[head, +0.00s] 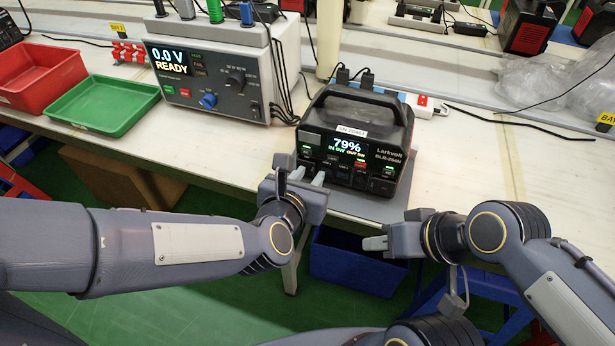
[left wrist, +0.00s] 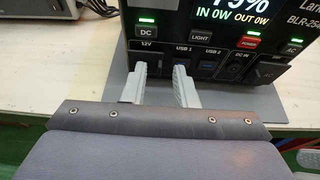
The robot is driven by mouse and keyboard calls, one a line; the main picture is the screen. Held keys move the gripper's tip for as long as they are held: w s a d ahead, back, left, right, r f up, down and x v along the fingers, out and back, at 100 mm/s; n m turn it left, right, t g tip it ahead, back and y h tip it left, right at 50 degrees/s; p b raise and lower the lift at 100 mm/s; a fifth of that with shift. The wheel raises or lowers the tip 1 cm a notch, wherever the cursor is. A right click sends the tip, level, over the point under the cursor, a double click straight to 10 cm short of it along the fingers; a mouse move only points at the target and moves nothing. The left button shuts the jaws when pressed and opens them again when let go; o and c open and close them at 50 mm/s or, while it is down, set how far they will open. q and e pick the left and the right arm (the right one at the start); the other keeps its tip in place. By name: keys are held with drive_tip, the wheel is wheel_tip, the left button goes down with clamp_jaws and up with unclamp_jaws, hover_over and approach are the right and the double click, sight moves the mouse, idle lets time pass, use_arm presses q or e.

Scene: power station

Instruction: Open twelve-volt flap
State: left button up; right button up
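The black power station (head: 400,130) stands on a grey mat, its screen reading 79%, IN 0W, OUT 0W. In the left wrist view its front panel (left wrist: 228,52) shows a lit DC button, a 12V label and USB ports. My right gripper (head: 375,243) is empty, away from the station, below the table's front edge.
A grey test unit (head: 215,75) reading 0.0 V READY stands left of the station, with cables between. Green (head: 103,103) and red (head: 35,78) trays are further left. A blue bin (head: 350,262) is below the table.

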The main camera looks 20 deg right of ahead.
use_arm(q)
drive_tip(key=shift+c, duration=0.5)
clamp_jaws()
